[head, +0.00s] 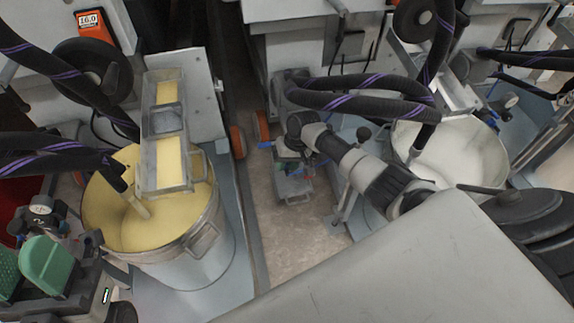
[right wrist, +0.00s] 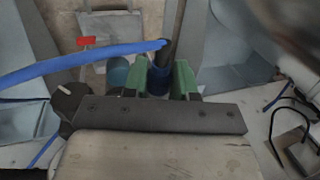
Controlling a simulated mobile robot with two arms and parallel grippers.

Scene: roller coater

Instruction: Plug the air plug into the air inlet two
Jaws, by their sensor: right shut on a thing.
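My right gripper (head: 288,152) reaches down between the two machines in the head view. In the right wrist view, its green fingers (right wrist: 160,80) are shut on the air plug (right wrist: 158,82), a dark piece with a blue collar. A blue hose (right wrist: 80,62) runs left from near its top. A round teal part (right wrist: 117,72) sits just left of the fingers. I cannot tell which part is air inlet two, or whether the plug touches it. My left gripper (head: 24,258) shows at the lower left, its green fingers apart and empty.
A steel bucket of yellow liquid (head: 206,242) stands at left and a bucket of white liquid (head: 497,165) at right. Black hoses (head: 365,100) cross near my right arm. A small grey unit (head: 293,187) stands below my right gripper. Bare floor (head: 290,240) lies between the machines.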

